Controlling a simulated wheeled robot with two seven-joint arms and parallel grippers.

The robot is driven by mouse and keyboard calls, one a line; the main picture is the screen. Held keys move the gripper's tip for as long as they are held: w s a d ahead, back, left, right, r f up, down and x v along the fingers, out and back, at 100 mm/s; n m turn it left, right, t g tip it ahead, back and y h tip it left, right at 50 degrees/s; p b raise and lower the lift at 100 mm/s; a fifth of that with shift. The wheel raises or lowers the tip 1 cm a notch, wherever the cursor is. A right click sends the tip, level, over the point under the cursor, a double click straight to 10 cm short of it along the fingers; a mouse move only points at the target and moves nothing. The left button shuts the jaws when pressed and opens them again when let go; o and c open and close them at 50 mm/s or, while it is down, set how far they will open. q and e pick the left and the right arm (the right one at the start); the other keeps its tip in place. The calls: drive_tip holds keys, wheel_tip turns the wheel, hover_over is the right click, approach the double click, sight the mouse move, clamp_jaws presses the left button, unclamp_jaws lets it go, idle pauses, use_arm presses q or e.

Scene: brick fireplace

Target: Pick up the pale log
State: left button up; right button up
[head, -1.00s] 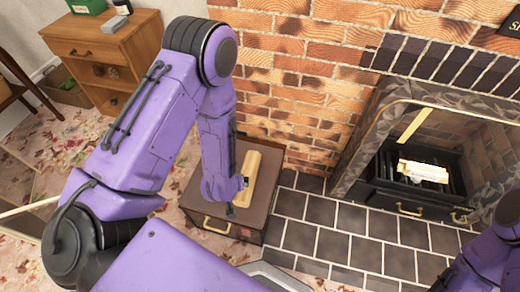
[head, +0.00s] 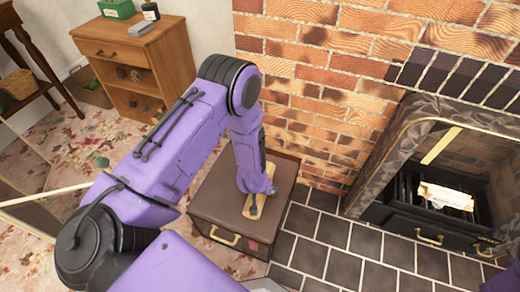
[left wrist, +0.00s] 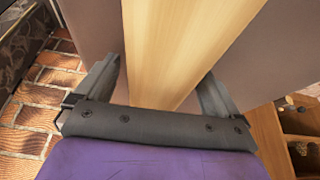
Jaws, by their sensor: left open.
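The pale log (head: 265,193) lies on top of a brown box (head: 216,203) beside the hearth. My left arm covers part of it in the head view. My left gripper (head: 256,203) is over the log and pointing down at it. In the left wrist view the log (left wrist: 165,45) runs between the two fingers of my open left gripper (left wrist: 162,70), with a visible gap to each finger. My right gripper is out of view.
A brick wall (head: 310,105) stands close behind the box. The fireplace with a black grate (head: 405,217) holding a cream piece (head: 447,198) is at the right. Dark hearth tiles (head: 345,240) are clear. A wooden cabinet (head: 150,60) stands at the back left.

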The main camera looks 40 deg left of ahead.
use_arm(q)
drive_tip(key=shift+r, duration=0.1)
drive_tip(key=c, duration=1.3)
drive_tip(key=shift+r, duration=0.1)
